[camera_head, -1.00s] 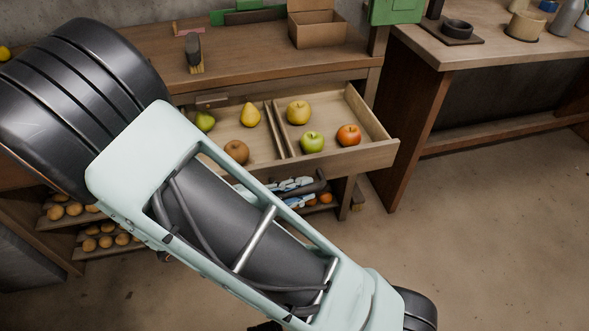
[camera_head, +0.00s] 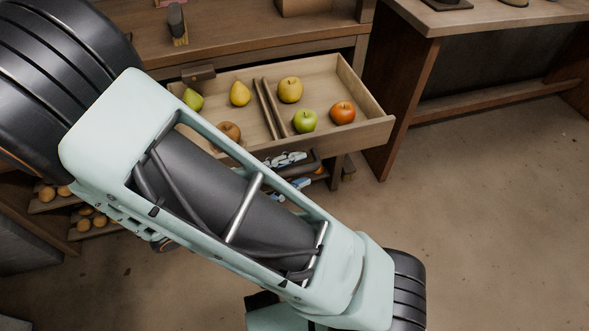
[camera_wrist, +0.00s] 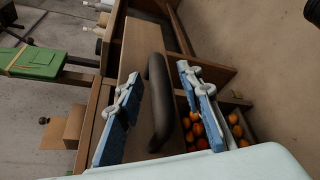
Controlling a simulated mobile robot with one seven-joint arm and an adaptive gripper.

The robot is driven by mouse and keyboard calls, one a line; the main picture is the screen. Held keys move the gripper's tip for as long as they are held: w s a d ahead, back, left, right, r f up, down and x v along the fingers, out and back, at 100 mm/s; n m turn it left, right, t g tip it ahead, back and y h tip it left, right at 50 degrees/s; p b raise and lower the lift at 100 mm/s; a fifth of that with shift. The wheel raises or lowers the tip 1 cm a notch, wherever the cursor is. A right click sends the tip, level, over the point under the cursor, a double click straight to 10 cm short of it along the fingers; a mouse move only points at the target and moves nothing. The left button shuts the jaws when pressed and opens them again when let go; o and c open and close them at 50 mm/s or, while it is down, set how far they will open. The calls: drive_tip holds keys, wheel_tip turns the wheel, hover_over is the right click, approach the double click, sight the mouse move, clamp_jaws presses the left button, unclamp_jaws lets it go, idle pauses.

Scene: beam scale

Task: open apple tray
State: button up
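The wooden tray (camera_head: 362,136) is a drawer pulled well out from under the workbench. It holds a green apple (camera_head: 305,121), a yellow apple (camera_head: 290,89), an orange-red fruit (camera_head: 343,112), pears (camera_head: 240,93) and a brown round fruit (camera_head: 229,132), split by a divider. Its dark bar handle (camera_wrist: 158,103) is on the front face. My gripper (camera_wrist: 157,88) has its two blue-padded fingers apart, one on either side of the handle, with visible gaps. In the head view my gripper (camera_head: 294,172) is just below the drawer front, partly hidden by my arm.
Lower racks hold oranges (camera_wrist: 196,129) below the drawer and brown round produce (camera_head: 85,218) at left. A second table (camera_head: 428,32) stands to the right. The floor (camera_head: 490,210) at front right is clear. A brush (camera_head: 177,24) lies on the workbench (camera_head: 255,36).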

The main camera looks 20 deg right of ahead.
drive_tip(key=v, duration=1.2)
drive_tip(key=shift+d, duration=0.15)
idle(0.3)
